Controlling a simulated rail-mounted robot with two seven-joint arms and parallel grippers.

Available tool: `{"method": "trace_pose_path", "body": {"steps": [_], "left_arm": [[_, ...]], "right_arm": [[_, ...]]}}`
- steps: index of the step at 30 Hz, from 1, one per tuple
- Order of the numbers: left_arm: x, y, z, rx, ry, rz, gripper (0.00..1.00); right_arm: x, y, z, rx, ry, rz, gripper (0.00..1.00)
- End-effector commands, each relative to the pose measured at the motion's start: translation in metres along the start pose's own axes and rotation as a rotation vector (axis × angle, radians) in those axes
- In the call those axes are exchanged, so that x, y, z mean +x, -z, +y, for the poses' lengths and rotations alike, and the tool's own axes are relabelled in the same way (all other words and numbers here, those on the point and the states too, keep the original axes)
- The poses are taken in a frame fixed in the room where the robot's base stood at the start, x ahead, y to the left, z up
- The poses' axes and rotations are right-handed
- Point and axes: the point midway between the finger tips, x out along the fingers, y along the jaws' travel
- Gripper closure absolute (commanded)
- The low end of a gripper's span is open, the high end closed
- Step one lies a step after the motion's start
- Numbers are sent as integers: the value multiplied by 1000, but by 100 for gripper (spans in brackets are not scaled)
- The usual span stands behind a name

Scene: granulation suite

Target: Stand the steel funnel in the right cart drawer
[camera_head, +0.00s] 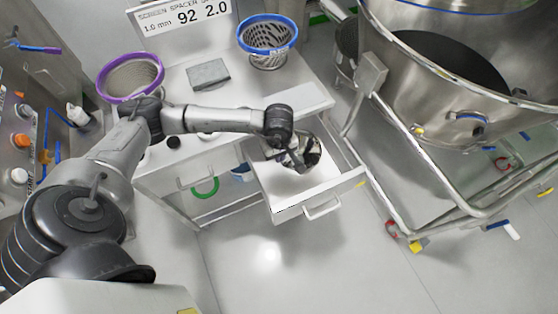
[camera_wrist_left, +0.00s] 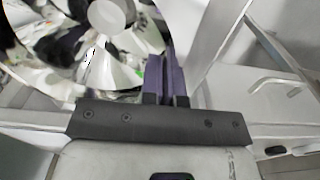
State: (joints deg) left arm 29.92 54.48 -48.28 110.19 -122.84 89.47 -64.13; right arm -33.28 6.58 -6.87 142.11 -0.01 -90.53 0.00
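The steel funnel (camera_head: 313,151) is mirror-bright and sits in or just above the open right cart drawer (camera_head: 343,178), toward its back. Its shiny inside, with a round pale opening, fills the upper left of the left wrist view (camera_wrist_left: 95,60). My left gripper (camera_head: 293,160) points down at the funnel's left side. In the wrist view its dark fingers (camera_wrist_left: 166,72) are close together at the funnel's wall, shut on it. The arm partly hides the funnel, and I cannot tell whether its base touches the drawer floor. My right gripper is not in view.
A large steel vessel (camera_head: 450,75) on a wheeled frame stands at right. The floor in front is clear.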

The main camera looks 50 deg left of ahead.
Motion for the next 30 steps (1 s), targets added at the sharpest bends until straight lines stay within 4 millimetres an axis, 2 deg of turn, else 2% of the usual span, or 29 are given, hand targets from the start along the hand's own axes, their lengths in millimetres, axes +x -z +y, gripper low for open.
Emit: {"method": "trace_pose_path", "body": {"steps": [6,8,21,30], "left_arm": [[33,-1,0,1,2,-2,100],[38,-1,0,0,1,-1,100],[45,0,0,1,-1,0,100],[44,0,0,1,1,0,71]], "right_arm": [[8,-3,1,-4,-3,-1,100],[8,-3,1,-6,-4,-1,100],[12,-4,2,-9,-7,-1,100],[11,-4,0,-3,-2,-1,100]]}}
